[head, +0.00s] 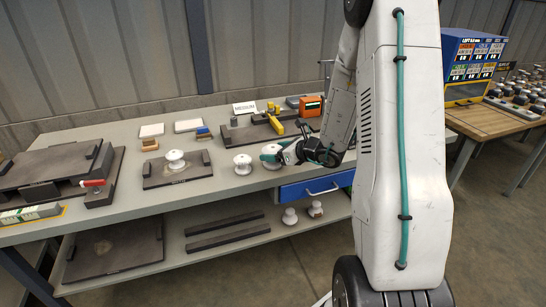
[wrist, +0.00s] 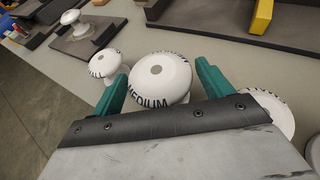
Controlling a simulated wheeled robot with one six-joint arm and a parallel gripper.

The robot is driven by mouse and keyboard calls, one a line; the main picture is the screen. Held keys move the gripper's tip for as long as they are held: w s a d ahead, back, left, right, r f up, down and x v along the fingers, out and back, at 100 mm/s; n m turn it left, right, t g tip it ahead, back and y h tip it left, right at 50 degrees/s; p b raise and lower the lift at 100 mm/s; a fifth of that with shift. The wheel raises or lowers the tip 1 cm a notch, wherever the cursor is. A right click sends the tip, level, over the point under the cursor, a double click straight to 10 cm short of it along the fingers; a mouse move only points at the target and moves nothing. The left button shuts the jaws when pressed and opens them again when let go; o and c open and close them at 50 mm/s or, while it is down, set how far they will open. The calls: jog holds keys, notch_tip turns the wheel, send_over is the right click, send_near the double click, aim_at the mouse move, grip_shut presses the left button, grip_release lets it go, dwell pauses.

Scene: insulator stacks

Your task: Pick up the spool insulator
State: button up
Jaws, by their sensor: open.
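A white spool insulator (wrist: 160,75), its top lettered MEDIUM, stands on the bench between the green fingers of my gripper (wrist: 162,76) in the wrist view. The fingers are open, one on each side; I cannot tell whether they touch it. In the head view my gripper (head: 272,153) is low over the bench's right part and partly hides this insulator. A second white insulator (head: 243,164) stands just left of it; it also shows in the wrist view (wrist: 104,64). A third (head: 175,158) stands on a dark plate (head: 152,179).
In the wrist view, another white insulator (wrist: 272,107) is close by the right finger, partly hidden by my gripper. Two more insulators (head: 289,216) sit on the lower shelf. A yellow clamp-like tool (head: 275,123) and a MEDIUM sign (head: 244,108) are behind.

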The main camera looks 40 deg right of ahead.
jog(key=x, duration=0.2)
jog(key=shift+w+a+f, duration=0.1)
jog(key=shift+w+f, duration=0.05)
jog(key=shift+w, duration=0.2)
jog(key=c, duration=1)
jog(key=shift+c, duration=0.2)
